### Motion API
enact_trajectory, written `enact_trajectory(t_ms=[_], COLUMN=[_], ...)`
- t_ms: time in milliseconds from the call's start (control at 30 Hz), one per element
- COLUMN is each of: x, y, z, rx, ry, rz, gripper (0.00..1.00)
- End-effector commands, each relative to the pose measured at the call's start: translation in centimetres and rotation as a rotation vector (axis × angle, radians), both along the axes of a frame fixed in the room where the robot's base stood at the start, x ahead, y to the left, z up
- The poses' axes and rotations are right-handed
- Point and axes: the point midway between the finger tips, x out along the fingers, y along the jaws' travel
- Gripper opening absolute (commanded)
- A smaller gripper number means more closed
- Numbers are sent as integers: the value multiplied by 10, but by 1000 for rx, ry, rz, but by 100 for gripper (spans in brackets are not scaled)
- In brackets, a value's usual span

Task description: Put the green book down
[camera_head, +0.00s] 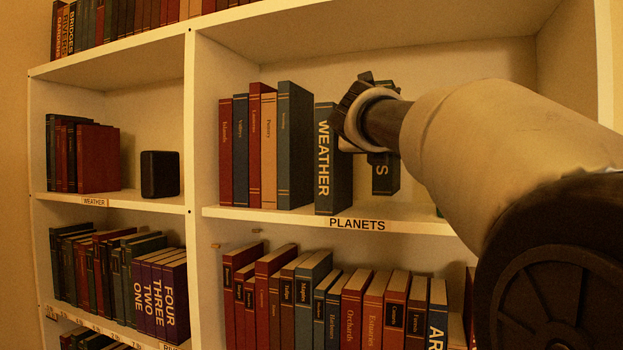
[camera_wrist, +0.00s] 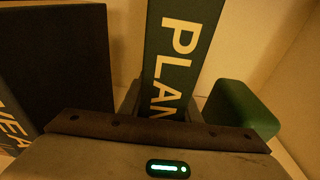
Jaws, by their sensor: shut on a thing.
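The green book (camera_wrist: 182,45) stands upright in the wrist view, with "PLAN" showing in pale letters on its spine. My gripper, also in the wrist view (camera_wrist: 160,108), is shut on the book. The book is at the middle shelf (camera_head: 290,216), above the "PLANETS" label (camera_head: 357,224) and to the right of the dark "WEATHER" book (camera_head: 333,160). I cannot tell whether its bottom touches the shelf.
The "WEATHER" book ends a row of upright books (camera_head: 294,145), with a gap between it and the green book. A green block (camera_wrist: 240,108) stands to the right of the held book. The shelf below is packed with books (camera_head: 320,305). A dark box (camera_head: 160,174) sits in the left bay.

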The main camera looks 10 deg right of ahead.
Motion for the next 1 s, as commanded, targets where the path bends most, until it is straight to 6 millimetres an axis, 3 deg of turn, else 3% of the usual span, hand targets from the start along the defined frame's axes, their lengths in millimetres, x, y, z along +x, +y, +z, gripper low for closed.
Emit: enact_trajectory(t_ms=[300,733,767,800,867,1000], x=[-1,-1,0,0,0,0], y=[1,0,0,0,0,0], z=[-33,-38,-39,-39,-39,-39], rx=[-2,-2,0,0,0,0], ry=[-4,-6,-1,-1,-1,-1], rz=[3,2,1,1,1,1], gripper=[0,0,35,41,48,48])
